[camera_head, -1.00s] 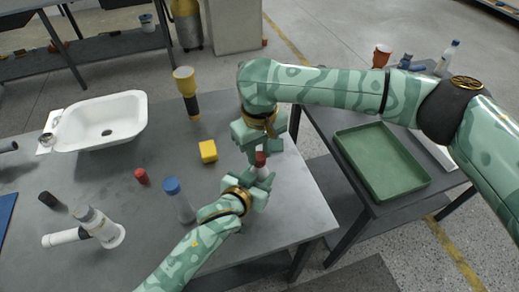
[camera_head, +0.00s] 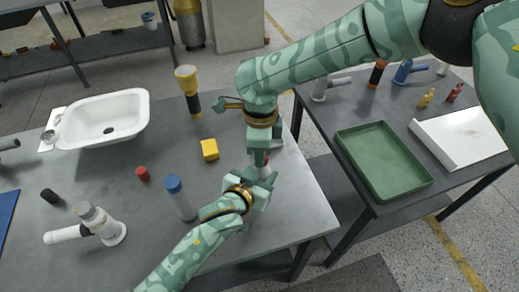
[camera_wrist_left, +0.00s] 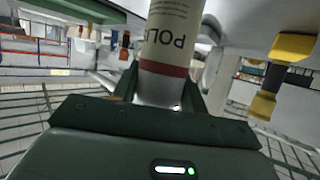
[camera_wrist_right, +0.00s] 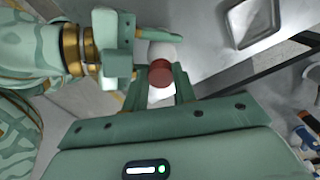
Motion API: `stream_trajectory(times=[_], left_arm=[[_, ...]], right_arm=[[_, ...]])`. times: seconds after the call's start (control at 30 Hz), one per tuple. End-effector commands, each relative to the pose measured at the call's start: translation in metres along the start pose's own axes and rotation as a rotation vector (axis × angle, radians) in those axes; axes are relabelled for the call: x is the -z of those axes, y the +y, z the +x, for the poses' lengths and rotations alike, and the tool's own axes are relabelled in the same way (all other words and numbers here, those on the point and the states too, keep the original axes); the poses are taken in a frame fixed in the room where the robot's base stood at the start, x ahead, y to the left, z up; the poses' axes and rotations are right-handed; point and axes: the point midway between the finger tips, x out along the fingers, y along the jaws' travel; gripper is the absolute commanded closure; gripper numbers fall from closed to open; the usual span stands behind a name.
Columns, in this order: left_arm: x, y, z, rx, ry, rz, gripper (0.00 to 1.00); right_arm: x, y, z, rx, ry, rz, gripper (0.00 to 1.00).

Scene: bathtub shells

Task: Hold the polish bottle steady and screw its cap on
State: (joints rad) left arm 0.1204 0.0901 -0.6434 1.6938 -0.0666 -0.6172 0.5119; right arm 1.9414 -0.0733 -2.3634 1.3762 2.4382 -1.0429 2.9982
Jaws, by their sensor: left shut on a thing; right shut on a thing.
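My left gripper (camera_head: 260,184) is shut on the polish bottle (camera_wrist_left: 168,60), a pale bottle with a dark red band and the letters "POL" in the left wrist view. Both are above the front right of the grey table. In the head view the bottle (camera_head: 264,172) is mostly hidden by the grippers. My right gripper (camera_head: 261,152) is just above, pointing down and shut on the red cap (camera_wrist_right: 160,73). In the right wrist view the cap lines up over the white bottle top (camera_wrist_right: 162,50). I cannot tell how far it is threaded on.
On the table (camera_head: 120,195) are a yellow block (camera_head: 209,149), a blue-capped bottle (camera_head: 180,198), a red cap-like piece (camera_head: 142,173), a yellow-and-black tool (camera_head: 188,90), a white basin (camera_head: 103,120) and a white pipe fitting (camera_head: 100,225). A green tray (camera_head: 425,182) stands on the right-hand table.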

Motion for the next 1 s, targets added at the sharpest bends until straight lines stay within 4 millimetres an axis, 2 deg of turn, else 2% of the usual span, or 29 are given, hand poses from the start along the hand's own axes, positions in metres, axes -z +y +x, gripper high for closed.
stream_trajectory(times=[0.13, 0.17, 0.2, 0.23, 0.57, 0.9, 1.0], left_arm=[[-0.001, -0.003, 0.000, 0.005, -0.001, -0.004, 1.00], [-0.001, -0.003, 0.000, 0.006, -0.001, -0.004, 1.00], [-0.001, -0.004, 0.000, 0.006, -0.002, -0.004, 1.00], [-0.001, -0.004, 0.000, 0.006, -0.002, -0.004, 1.00], [-0.001, -0.002, 0.000, 0.003, -0.002, -0.003, 1.00], [-0.001, -0.001, 0.000, 0.002, -0.002, -0.003, 1.00], [-0.001, -0.001, 0.000, 0.002, -0.002, -0.003, 1.00]], right_arm=[[0.004, -0.002, 0.001, 0.003, 0.009, 0.000, 0.94], [0.005, -0.003, 0.001, 0.003, 0.010, 0.000, 0.67], [0.005, -0.003, 0.001, 0.004, 0.009, 0.000, 0.56], [0.005, -0.003, 0.001, 0.004, 0.009, 0.000, 0.51], [0.003, -0.003, -0.003, 0.004, 0.006, -0.001, 0.51], [0.003, -0.003, -0.042, 0.006, 0.005, -0.002, 0.51], [0.003, -0.002, -0.045, 0.004, 0.006, -0.002, 0.51]])
